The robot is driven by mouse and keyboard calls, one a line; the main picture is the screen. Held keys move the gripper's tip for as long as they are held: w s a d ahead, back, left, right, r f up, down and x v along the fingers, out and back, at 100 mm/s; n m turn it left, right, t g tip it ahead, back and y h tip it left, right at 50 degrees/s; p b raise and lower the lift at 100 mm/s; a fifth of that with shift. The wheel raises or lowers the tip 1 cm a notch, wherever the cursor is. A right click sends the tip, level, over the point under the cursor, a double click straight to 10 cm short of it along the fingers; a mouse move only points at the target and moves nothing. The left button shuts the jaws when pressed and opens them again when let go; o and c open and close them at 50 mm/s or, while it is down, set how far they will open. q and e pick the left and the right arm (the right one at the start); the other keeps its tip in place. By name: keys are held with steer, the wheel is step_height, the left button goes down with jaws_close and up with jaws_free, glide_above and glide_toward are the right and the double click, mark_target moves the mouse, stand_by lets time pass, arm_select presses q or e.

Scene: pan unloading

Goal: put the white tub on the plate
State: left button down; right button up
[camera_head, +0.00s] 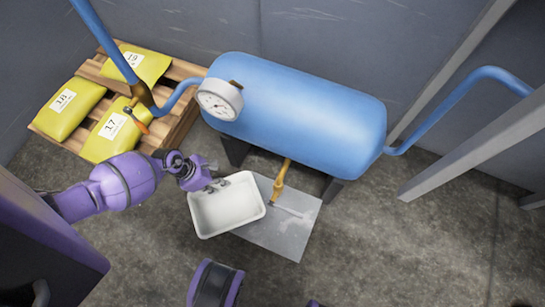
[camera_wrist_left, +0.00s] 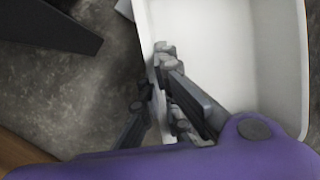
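My left gripper (camera_head: 217,185) is at the tub's upper-left rim. In the left wrist view the gripper (camera_wrist_left: 152,82) has one finger inside the tub (camera_wrist_left: 225,60) and one outside, with the wall between them; it looks shut on that wall. My right gripper is not in view.
A wooden pallet (camera_head: 183,115) with numbered yellow bags (camera_head: 66,107) is at upper left. Floor in front of the plate is bare.

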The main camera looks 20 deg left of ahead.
arm_select(q)
steer(key=w+d, duration=0.1)
steer(key=d, duration=0.1)
steer(key=w+d, duration=0.1)
steer(key=d, duration=0.4)
steer(key=shift+w, duration=0.4)
steer(key=w+d, duration=0.1)
steer(key=d, duration=0.1)
steer(key=w+d+b, duration=0.1)
steer(key=d, duration=0.2)
steer(key=w+d+b, duration=0.1)
steer(key=d, duration=0.1)
steer(key=shift+w+d, duration=0.25)
steer(key=shift+d, duration=0.15)
steer(key=shift+w+d, duration=0.1)
steer(key=shift+d, duration=0.05)
step_height(320, 180, down, 4)
steer(key=shift+r+b, duration=0.2)
steer(key=shift+b, duration=1.05)
steer(key=shift+r, duration=0.1)
steer(key=c, duration=2)
jaws_free()
steer(key=shift+f, duration=0.2)
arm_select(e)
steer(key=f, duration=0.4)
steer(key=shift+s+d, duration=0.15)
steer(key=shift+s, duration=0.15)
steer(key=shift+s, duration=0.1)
